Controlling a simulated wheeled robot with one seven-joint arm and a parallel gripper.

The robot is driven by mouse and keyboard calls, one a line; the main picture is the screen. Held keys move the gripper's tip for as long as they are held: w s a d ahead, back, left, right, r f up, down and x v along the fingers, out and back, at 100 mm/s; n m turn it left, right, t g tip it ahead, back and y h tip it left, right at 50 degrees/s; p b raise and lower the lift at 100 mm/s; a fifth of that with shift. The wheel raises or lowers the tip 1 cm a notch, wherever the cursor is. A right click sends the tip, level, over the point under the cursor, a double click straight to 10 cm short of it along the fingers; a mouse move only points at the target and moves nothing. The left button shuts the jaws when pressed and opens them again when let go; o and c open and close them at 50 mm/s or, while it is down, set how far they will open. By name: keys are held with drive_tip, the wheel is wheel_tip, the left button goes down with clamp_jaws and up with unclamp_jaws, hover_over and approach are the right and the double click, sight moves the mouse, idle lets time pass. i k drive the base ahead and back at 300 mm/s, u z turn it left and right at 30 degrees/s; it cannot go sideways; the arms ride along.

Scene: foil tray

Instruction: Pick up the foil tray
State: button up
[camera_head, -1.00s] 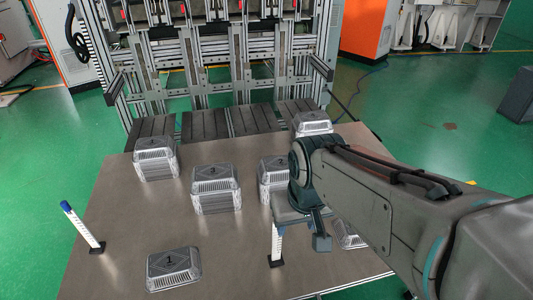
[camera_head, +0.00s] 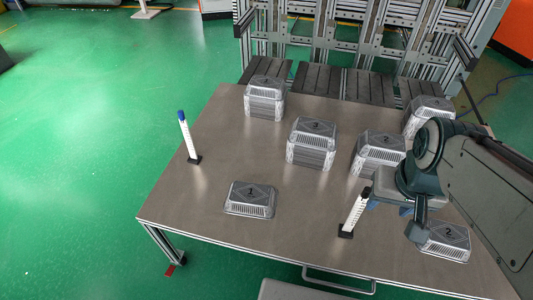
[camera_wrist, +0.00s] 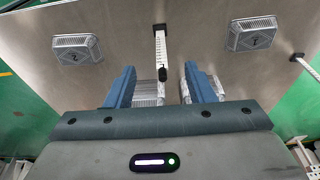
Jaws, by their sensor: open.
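Several silver foil trays stand on the brown table (camera_head: 215,140). A single tray marked 1 (camera_head: 250,199) lies at the front left; it shows at the upper right of the wrist view (camera_wrist: 251,34). Another low tray marked 2 (camera_head: 446,241) lies at the right, partly behind my arm; it seems to be the one at the upper left of the wrist view (camera_wrist: 77,48). My gripper (camera_head: 388,207) hangs above the table between these two, right of a white post. Its blue fingers (camera_wrist: 162,88) are apart, with no tray gripped. Stacked trays show beyond the fingers.
Taller tray stacks stand at the back left (camera_head: 265,98), middle (camera_head: 311,144), right (camera_head: 378,155) and far right (camera_head: 428,114). A white post (camera_head: 355,212) stands close to my gripper, and a blue-topped one (camera_head: 187,137) at the left edge. Bare table surrounds tray 1.

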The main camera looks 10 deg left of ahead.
sight(247, 199)
drive_tip(key=u, duration=0.35)
drive_tip(key=k, duration=0.2)
drive_tip(key=u, duration=0.9)
drive_tip(key=i, duration=0.3)
drive_tip(key=z, duration=0.05)
